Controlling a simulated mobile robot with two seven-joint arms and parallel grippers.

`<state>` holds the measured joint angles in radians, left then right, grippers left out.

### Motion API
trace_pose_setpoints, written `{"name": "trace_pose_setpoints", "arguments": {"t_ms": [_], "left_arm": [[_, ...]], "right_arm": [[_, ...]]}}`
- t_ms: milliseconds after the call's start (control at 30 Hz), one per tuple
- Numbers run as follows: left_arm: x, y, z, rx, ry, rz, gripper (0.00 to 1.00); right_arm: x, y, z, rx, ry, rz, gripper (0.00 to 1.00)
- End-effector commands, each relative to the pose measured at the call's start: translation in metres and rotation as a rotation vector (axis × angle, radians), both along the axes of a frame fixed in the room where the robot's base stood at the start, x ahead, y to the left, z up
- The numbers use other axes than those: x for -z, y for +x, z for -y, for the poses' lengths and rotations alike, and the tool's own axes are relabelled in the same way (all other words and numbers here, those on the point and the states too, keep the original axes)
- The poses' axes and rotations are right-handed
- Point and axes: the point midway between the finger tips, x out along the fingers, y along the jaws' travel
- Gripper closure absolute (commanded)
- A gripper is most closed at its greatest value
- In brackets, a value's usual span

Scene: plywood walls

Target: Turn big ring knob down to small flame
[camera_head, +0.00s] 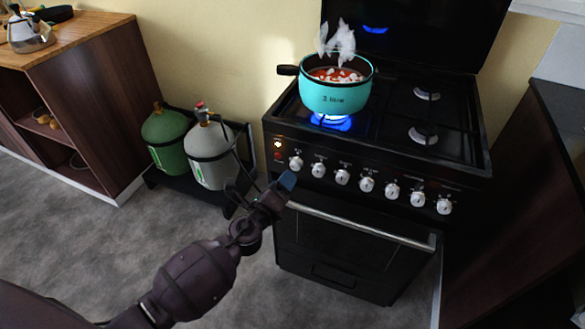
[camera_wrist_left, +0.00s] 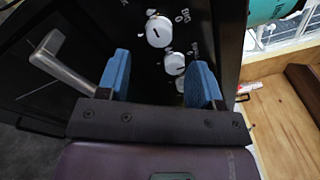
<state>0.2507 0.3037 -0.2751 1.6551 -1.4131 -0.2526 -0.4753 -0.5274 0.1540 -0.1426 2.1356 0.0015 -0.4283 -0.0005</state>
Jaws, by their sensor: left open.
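The black stove's front panel (camera_head: 345,182) carries a row of white knobs, with knobs at its left end (camera_head: 296,162) and beside that (camera_head: 318,170). A blue flame (camera_head: 331,122) burns under a turquoise pot (camera_head: 336,97) of red food, with white steam above. My left gripper (camera_head: 287,181) is open, just below and in front of the panel's left end. In the left wrist view, a white knob (camera_wrist_left: 158,31) shows beyond the blue fingers (camera_wrist_left: 161,78), apart from them. My right gripper is not in view.
The oven handle (camera_head: 362,226) runs below the knobs, close to my gripper; it also shows in the left wrist view (camera_wrist_left: 63,65). Green (camera_head: 165,134) and grey (camera_head: 209,152) gas cylinders stand left of the stove. Grey floor is open in front.

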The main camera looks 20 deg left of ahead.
Motion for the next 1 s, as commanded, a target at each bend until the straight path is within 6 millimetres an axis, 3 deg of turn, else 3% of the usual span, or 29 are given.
{"name": "trace_pose_setpoints", "arguments": {"t_ms": [200, 400, 833, 867, 1000], "left_arm": [[0.001, 0.035, 0.004, 0.0, -0.002, -0.002, 0.4], [0.001, 0.055, 0.006, 0.0, -0.002, -0.002, 0.4], [0.001, 0.063, 0.007, 0.0, -0.003, -0.003, 0.4], [0.001, 0.063, 0.007, 0.0, -0.003, -0.003, 0.41], [0.001, 0.063, 0.007, 0.0, -0.003, -0.003, 0.63]], "right_arm": [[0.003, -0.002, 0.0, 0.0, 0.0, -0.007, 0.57], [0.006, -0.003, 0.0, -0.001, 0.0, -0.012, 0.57], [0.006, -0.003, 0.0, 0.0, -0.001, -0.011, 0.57], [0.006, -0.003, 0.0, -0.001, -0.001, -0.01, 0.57], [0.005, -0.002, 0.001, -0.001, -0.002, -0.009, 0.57]]}}
